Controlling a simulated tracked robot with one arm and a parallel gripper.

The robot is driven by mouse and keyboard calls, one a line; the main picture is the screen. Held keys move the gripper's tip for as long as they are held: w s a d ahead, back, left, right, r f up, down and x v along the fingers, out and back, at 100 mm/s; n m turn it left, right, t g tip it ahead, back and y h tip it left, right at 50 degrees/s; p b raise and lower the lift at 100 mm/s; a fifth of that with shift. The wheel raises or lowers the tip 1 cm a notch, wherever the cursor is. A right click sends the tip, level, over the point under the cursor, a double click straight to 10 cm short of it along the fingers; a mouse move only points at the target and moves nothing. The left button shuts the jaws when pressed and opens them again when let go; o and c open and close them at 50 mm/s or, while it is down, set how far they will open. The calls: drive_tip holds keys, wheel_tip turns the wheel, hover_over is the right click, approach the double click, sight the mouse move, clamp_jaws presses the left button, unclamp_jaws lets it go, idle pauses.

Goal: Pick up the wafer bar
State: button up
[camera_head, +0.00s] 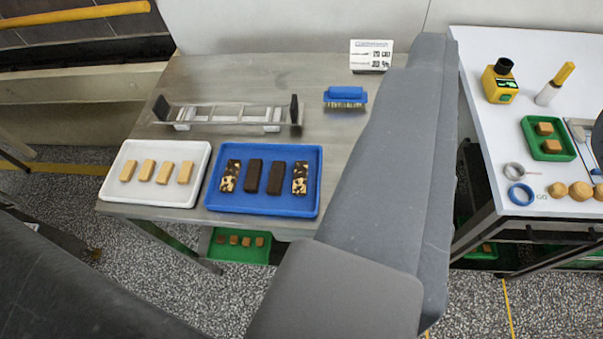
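Several light tan bars, which look like wafer bars (165,172), lie in a row on a white tray (113,193) at the left of the steel table. They are spaced apart and slightly tilted in the picture. On the blue tray (261,211) to their right lie two plain dark bars (264,177) and two dark bars with pale patches (229,176). Large grey parts of my own body cover the middle right and the lower left. I cannot make out my gripper's fingertips, and nothing touches the bars.
A metal rack with black ends (230,115) and a blue brush (345,96) sit behind the trays on the steel table (250,70). A green bin (240,257) is below.

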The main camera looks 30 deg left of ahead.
drive_tip(key=w+a+f, duration=0.4)
drive_tip(key=w+f, duration=0.4)
drive_tip(key=f, duration=0.3)
drive_tip(key=n+g+y+p, duration=0.1)
drive_tip(key=n+g+y, duration=0.2)
drive_tip(key=n+y, duration=0.1)
approach(300, 179)
drive_tip(key=x, duration=0.4)
drive_tip(key=shift+w+r+b, duration=0.1)
drive_tip(key=shift+r+b, duration=0.05)
drive_tip(key=shift+b, duration=0.15)
drive_tip(key=shift+b+x, duration=0.4)
drive_tip(key=shift+x, duration=2.15)
drive_tip(key=c, duration=0.5)
